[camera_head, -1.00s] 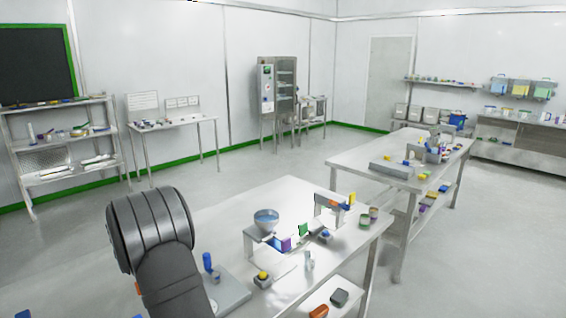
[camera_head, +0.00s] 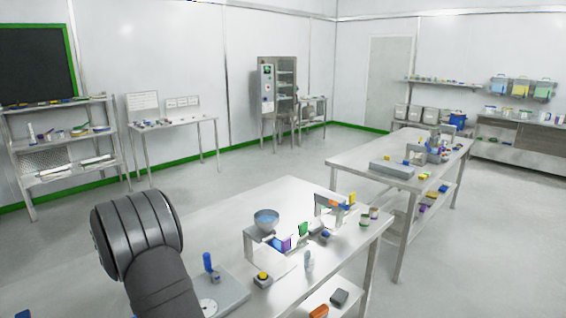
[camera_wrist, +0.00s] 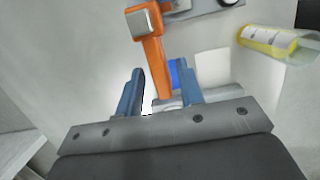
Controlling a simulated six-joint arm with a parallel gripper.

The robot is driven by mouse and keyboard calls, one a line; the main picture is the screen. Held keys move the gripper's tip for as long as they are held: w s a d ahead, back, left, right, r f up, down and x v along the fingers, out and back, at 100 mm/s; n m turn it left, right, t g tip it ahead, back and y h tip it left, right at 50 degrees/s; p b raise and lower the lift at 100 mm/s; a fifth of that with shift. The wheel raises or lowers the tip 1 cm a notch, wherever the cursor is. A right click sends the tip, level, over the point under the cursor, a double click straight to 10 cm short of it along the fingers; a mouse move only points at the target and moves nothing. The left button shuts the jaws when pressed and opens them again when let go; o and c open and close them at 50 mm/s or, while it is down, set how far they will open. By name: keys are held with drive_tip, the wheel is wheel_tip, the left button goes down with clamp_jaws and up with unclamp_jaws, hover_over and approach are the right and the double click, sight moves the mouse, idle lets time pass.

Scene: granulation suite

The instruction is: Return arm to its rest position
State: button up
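My arm's dark, ribbed link stands at the lower left of the head view, over the near steel table (camera_head: 225,215). My gripper itself is out of sight there. In the wrist view my gripper (camera_wrist: 160,70) shows two blue fingers standing apart. An orange tool (camera_wrist: 157,65) with a grey metal end shows between and beyond the fingers; it appears to lie below them, with no clear contact. A blue item shows behind the right finger. No mark of a rest position is visible.
The near table holds a blue bowl (camera_head: 266,220) on a stand, a grey plate (camera_head: 222,290) with a blue-handled part, and a yellow-topped item (camera_head: 263,278). A yellow-labelled bottle (camera_wrist: 268,40) lies at upper right in the wrist view. A second table (camera_head: 350,160) stands farther right.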

wheel_tip(320, 180, up, 4)
drive_tip(key=shift+f, duration=0.1)
wheel_tip(320, 180, down, 9)
drive_tip(key=shift+r, duration=1.5)
drive_tip(key=shift+g+y, duration=0.8)
wheel_tip(320, 180, up, 9)
drive_tip(key=shift+r, duration=0.1)
drive_tip(key=shift+f, duration=4.95)
clamp_jaws()
